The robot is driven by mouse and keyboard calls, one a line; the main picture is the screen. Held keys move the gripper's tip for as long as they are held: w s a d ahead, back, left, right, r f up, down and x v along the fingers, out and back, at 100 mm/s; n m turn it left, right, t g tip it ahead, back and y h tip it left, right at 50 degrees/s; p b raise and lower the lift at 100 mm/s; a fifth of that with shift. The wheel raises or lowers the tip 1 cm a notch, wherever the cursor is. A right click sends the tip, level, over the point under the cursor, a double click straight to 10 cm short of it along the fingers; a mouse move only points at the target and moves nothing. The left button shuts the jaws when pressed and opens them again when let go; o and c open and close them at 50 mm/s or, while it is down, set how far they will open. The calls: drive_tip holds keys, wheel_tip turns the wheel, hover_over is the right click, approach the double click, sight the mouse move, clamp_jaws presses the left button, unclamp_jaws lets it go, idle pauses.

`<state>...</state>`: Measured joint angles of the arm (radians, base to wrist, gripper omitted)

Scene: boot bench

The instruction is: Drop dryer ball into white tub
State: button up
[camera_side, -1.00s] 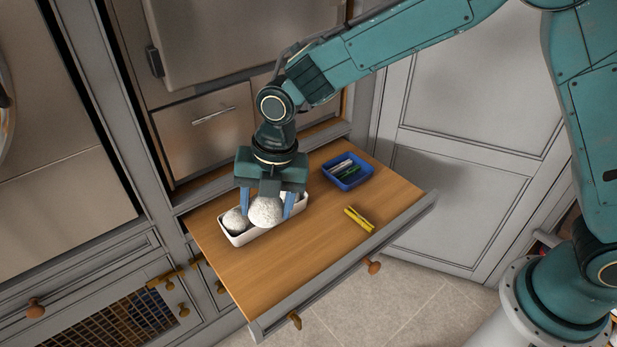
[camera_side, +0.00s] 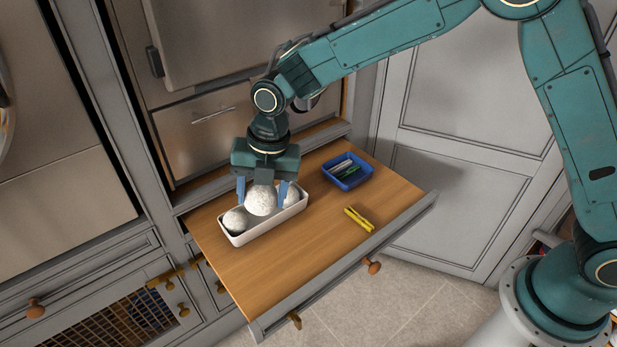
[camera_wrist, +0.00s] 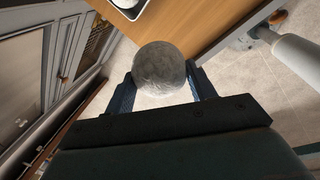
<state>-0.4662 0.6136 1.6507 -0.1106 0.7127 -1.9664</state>
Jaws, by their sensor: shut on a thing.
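A whitish, rough dryer ball (camera_side: 262,200) is between the blue fingers of my gripper (camera_side: 262,194), which is shut on it. It also shows in the wrist view (camera_wrist: 159,66) between the fingertips. The white tub (camera_side: 262,229) is a long, narrow container on the wooden drawer board. In the side view the held ball overlaps the tub's middle; how high it is above the tub is hard to tell. Another ball (camera_side: 235,220) lies in the tub's left end, and a further one (camera_side: 292,194) shows at its right end, partly behind a finger.
A blue tray (camera_side: 347,184) with several small items stands right of the tub on the pulled-out drawer (camera_side: 290,260). A yellow clothespin-like piece (camera_side: 358,219) lies near the drawer front. The board between tub and drawer front is clear. Cabinets stand behind.

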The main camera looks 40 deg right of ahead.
drive_tip(key=w+d+f, duration=0.5)
drive_tip(key=w+d, duration=0.3)
drive_tip(key=w, duration=0.4)
drive_tip(key=shift+w+d, duration=0.2)
drive_tip(key=shift+d, duration=0.15)
drive_tip(key=shift+f, duration=0.15)
drive_tip(key=shift+f, duration=2.9)
drive_tip(key=o, duration=1.1)
drive_tip(key=shift+c, duration=0.2)
